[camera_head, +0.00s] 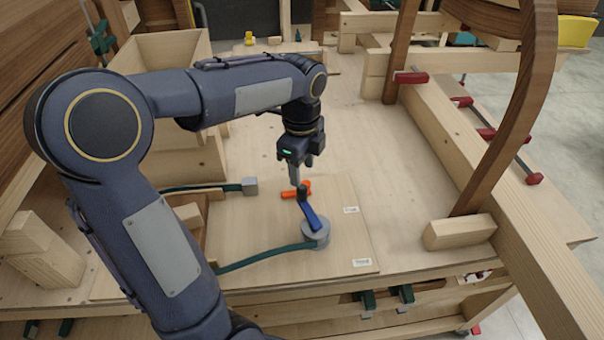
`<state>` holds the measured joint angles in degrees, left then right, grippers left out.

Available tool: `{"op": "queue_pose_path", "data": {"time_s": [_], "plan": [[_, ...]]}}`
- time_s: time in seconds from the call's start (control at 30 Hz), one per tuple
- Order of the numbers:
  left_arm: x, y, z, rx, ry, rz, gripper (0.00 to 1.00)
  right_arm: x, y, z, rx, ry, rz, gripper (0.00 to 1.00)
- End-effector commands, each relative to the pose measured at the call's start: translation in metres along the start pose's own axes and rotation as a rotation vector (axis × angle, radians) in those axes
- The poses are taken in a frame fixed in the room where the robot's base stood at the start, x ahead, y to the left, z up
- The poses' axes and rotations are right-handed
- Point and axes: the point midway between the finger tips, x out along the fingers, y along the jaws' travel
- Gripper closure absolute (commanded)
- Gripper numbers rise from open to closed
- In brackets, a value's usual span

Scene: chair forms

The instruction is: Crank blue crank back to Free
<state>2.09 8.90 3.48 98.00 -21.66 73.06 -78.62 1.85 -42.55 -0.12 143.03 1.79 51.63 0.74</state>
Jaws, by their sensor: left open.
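The blue crank (309,216) sits on a round grey hub (317,238) on a thin wooden board (235,220). My right gripper is out of view.
Curved chair wood (510,110) and a wooden block (459,232) stand right.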

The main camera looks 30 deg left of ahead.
Motion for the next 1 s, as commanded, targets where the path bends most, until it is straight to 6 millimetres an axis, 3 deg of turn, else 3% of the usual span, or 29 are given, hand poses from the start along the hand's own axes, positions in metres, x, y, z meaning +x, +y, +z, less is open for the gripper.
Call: {"op": "queue_pose_path", "data": {"time_s": [0.17, 0.6, 0.8, 1.0], "plan": [[0.007, -0.004, 0.0, -0.392, -0.008, 0.004, 0.54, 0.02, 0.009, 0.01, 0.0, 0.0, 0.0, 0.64], [0.004, -0.005, 0.0, -1.764, -0.046, 0.005, 0.54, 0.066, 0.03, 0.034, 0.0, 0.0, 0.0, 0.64], [0.001, -0.004, -0.001, -2.078, -0.059, 0.0, 0.54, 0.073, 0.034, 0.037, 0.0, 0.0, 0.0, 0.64], [0.012, -0.003, 0.0, -2.135, -0.066, 0.0, 0.54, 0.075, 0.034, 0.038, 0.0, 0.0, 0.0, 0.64]]}}
